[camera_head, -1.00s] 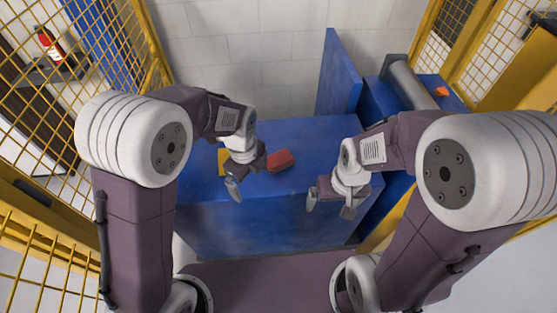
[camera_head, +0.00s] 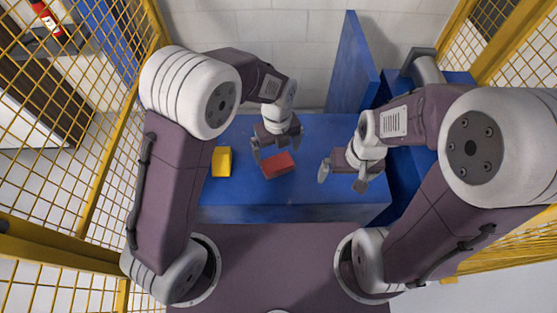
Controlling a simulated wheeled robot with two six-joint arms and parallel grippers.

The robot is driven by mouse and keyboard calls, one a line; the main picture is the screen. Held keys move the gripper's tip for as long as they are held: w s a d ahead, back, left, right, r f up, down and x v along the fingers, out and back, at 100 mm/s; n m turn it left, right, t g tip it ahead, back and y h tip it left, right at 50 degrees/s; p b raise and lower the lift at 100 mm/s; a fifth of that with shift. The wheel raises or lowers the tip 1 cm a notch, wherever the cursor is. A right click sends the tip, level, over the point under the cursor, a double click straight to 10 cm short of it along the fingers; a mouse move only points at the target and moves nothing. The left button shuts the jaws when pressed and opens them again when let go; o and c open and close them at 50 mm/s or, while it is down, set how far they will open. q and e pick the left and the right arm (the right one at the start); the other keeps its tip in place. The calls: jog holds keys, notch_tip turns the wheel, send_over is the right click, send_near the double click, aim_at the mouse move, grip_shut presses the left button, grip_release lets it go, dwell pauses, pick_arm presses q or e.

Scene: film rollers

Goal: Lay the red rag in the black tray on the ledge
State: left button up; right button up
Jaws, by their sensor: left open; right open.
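The red rag (camera_head: 278,165) looks like a small folded block and lies on the blue ledge-like surface (camera_head: 325,210). My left gripper (camera_head: 277,147) is open just above and behind the rag, with one finger near its left end and the other near its right end. I cannot tell whether they touch it. My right gripper (camera_head: 342,178) is open and empty over the blue surface, to the right of the rag. I cannot make out a black tray in this view.
A yellow block (camera_head: 221,161) lies left of the rag. An upright blue panel (camera_head: 352,65) stands at the back right, with a grey roller (camera_head: 424,66) beyond it. Yellow mesh fencing (camera_head: 125,110) closes in the left side. The front strip of the blue surface is clear.

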aim_at(277, 162)
pick_arm(q)
jog(key=shift+f, duration=0.75)
jog(key=shift+w+f, duration=0.25)
jog(key=shift+f, duration=0.2)
jog(key=f, duration=0.4)
jog(key=shift+s+a, duration=0.15)
jog(key=shift+s, duration=0.05)
jog(key=shift+w+f, duration=0.15)
jog(key=shift+f, duration=0.35)
jog(key=c, duration=1.1)
